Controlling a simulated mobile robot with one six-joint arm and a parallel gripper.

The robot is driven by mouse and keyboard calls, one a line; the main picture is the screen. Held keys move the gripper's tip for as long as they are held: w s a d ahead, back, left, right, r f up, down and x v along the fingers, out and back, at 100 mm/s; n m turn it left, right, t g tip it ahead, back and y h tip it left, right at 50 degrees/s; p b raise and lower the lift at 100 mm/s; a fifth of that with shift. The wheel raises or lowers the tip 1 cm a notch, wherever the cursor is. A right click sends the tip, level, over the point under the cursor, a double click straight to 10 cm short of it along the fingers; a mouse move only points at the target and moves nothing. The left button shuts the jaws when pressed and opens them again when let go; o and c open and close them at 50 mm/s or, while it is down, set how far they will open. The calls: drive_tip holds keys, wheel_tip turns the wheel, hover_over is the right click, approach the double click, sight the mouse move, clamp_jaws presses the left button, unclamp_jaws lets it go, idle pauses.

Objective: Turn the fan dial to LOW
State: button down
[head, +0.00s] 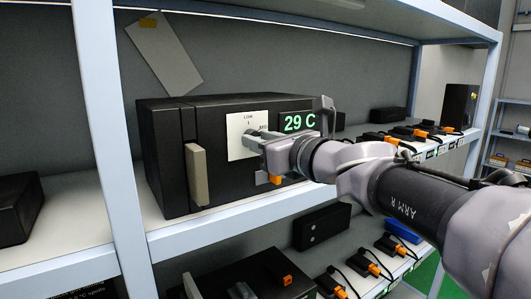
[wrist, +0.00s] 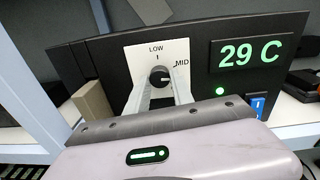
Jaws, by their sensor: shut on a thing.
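The fan dial (wrist: 159,75) is a round black knob on a white plate (wrist: 182,49) in the wrist view. The plate is marked LOW above the knob and MID to its upper right. A light mark on the knob seems to point right, nearer MID than LOW. My gripper (wrist: 160,84) is shut on the dial, with one finger on each side.
A green 29 C display (wrist: 246,54) is right of the plate, with a green light (wrist: 219,91) and a blue switch (wrist: 257,106) below. A beige handle (head: 197,175) stands left of the plate. A shelf post (head: 105,110) rises left of the box.

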drive_tip(key=shift+n+t+h+b, duration=0.25)
drive_tip(key=shift+n+b, duration=3.3)
drive_tip(key=shift+n, duration=0.9)
drive_tip(key=shift+n+t+h+b, duration=0.15)
drive_tip(key=shift+n+h+b, duration=0.1)
drive_tip(key=shift+n+b, duration=3.75)
drive_tip(key=shift+n+p, duration=0.4)
drive_tip(key=shift+n, duration=0.25)
drive_tip(key=c, duration=1.1)
unclamp_jaws()
